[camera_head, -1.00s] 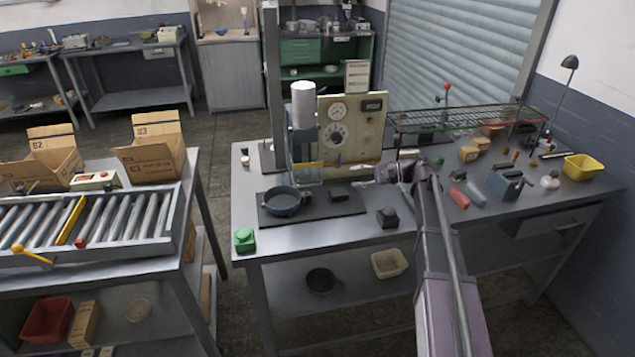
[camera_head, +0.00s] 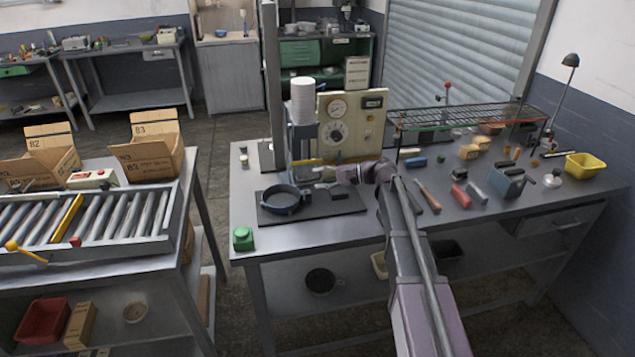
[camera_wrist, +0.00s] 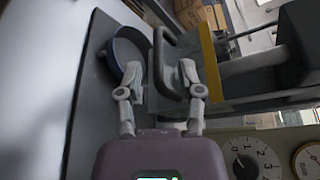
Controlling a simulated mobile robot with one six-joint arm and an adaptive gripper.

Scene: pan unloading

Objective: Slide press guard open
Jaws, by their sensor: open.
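The press guard is a clear panel (camera_wrist: 232,82) with a yellow edge strip (camera_wrist: 207,48) in the wrist view. Its yellow strip also shows at the front of the press in the head view (camera_head: 306,162). A dark bar handle (camera_wrist: 166,42) stands beside the strip. My gripper (camera_wrist: 161,76) is open, with one finger on each side of the handle's lower part; I cannot tell whether they touch it. In the head view my gripper (camera_head: 318,178) is in front of the press, just right of the pan.
A dark blue pan (camera_head: 283,200) sits on a black mat (camera_head: 330,208) below the press. A control panel (camera_head: 352,128) with gauges stands behind my gripper. A green button box (camera_head: 243,238) is at the table's front left. A wire rack (camera_head: 470,117) stands to the right.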

